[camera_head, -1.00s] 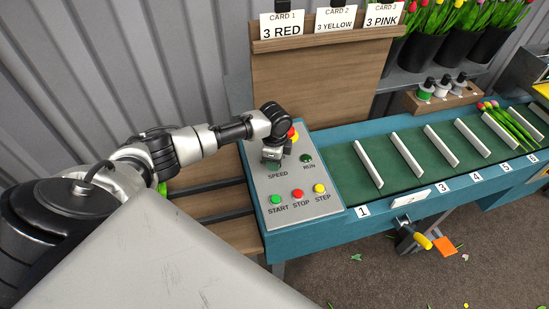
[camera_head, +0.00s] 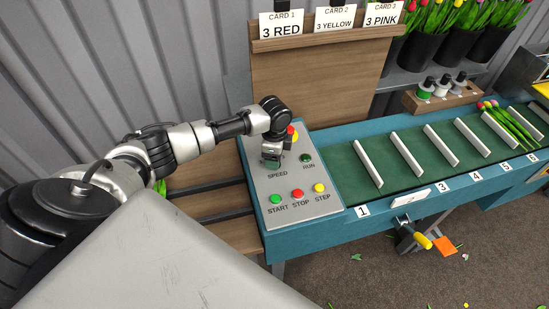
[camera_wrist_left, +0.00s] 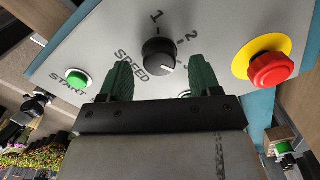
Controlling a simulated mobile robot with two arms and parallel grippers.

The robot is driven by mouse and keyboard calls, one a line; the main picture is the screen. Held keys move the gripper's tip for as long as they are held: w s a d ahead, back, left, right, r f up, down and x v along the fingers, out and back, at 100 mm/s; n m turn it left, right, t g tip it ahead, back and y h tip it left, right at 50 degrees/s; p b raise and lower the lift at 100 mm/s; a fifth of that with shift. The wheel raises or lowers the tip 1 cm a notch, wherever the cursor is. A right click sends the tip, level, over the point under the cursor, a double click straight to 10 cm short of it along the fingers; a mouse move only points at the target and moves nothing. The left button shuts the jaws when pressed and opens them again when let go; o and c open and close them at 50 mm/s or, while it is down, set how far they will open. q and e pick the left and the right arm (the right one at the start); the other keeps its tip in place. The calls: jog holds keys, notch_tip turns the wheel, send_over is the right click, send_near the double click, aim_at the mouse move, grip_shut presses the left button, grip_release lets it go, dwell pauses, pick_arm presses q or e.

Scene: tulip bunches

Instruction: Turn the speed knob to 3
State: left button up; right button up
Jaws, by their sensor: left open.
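The black round speed knob (camera_wrist_left: 160,57) sits on the grey control panel (camera_head: 277,191) beside the word SPEED. In the left wrist view a short white mark is on its lower right side. The scale numbers 1 and 2 are readable; the mark after them is partly hidden by a finger. My left gripper (camera_wrist_left: 160,66) is open, with one green finger on each side of the knob and gaps visible between. In the head view the left gripper (camera_head: 271,156) is over the panel above SPEED and hides the knob. My right gripper is not in view.
Green START (camera_head: 275,199), red STOP (camera_head: 297,194), yellow STEP (camera_head: 319,188) and dark RUN (camera_head: 306,158) are close by. A red emergency button (camera_wrist_left: 270,70) on a yellow ring is near the gripper. A green conveyor (camera_head: 400,180) with white dividers runs right.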

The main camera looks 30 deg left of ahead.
pick_arm(q)
notch_tip(320, 180, up, 9)
jog(key=b, duration=0.1)
dwell(0.7)
